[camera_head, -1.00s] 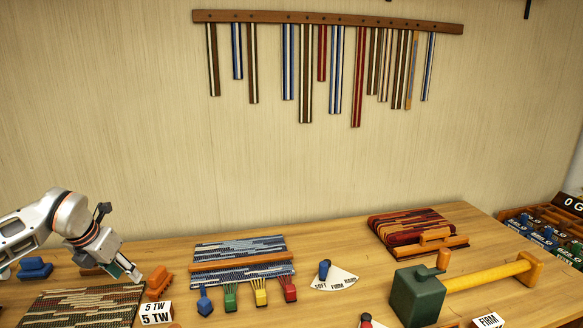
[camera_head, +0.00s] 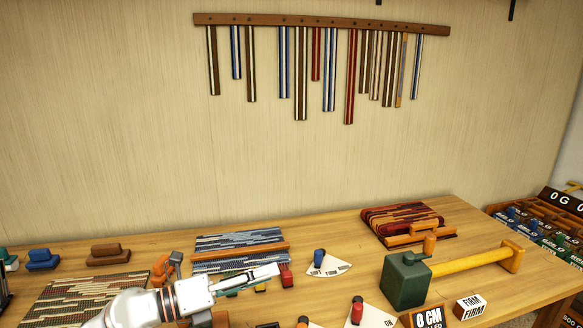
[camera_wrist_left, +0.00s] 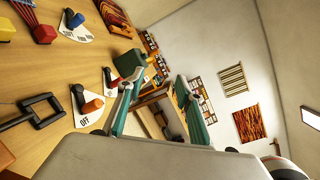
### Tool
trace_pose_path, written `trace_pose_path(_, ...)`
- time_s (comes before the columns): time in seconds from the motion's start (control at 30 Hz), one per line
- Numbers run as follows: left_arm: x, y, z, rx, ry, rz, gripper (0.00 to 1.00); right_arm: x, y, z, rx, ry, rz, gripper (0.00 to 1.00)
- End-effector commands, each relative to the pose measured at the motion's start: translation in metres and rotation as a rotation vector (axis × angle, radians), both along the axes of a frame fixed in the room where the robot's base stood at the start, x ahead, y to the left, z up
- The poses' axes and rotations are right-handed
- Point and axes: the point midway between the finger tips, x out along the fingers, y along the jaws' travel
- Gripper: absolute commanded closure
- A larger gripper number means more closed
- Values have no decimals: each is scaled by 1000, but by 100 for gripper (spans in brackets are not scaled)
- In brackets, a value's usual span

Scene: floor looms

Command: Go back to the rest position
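My left gripper (camera_head: 262,277) reaches in from the bottom left of the head view, above the front of the wooden table (camera_head: 350,220). In the left wrist view its two teal-padded fingers (camera_wrist_left: 158,106) stand apart with nothing held between them. In the head view the gripper covers part of the blue woven mat (camera_head: 240,240) and most of the coloured blocks in front of it. A red block (camera_head: 286,280) shows beside the fingertip. My right gripper is not in view.
A green block with a yellow handle (camera_head: 405,282) stands at the right. A red woven mat (camera_head: 385,220) lies behind it. A brown patterned mat (camera_head: 75,300) lies at the left. Striped strips hang from a wall rail (camera_head: 320,21). A bin rack (camera_head: 535,225) stands far right.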

Motion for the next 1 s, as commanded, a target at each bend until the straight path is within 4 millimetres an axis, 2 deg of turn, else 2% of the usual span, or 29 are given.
trace_pose_path(0.07,-7,-4,25,-196,23,71,64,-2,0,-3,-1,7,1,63)
trace_pose_path(0.17,-7,14,49,-425,72,203,64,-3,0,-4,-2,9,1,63)
trace_pose_path(0.27,-3,49,56,-628,147,369,64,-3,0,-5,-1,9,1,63)
trace_pose_path(0.33,-1,80,49,-751,212,502,64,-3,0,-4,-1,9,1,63)
trace_pose_path(0.43,-5,130,22,-894,325,711,64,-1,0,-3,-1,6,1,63)
trace_pose_path(0.53,-21,178,-20,-997,455,934,64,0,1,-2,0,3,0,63)
trace_pose_path(0.6,-39,208,-55,-1041,550,1088,64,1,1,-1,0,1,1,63)
trace_pose_path(0.7,-74,242,-102,-1067,679,1285,64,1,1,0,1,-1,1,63)
trace_pose_path(0.8,-106,262,-137,-1065,780,1433,64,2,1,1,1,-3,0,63)
trace_pose_path(1.0,-159,283,-181,-1029,918,1622,64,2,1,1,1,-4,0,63)
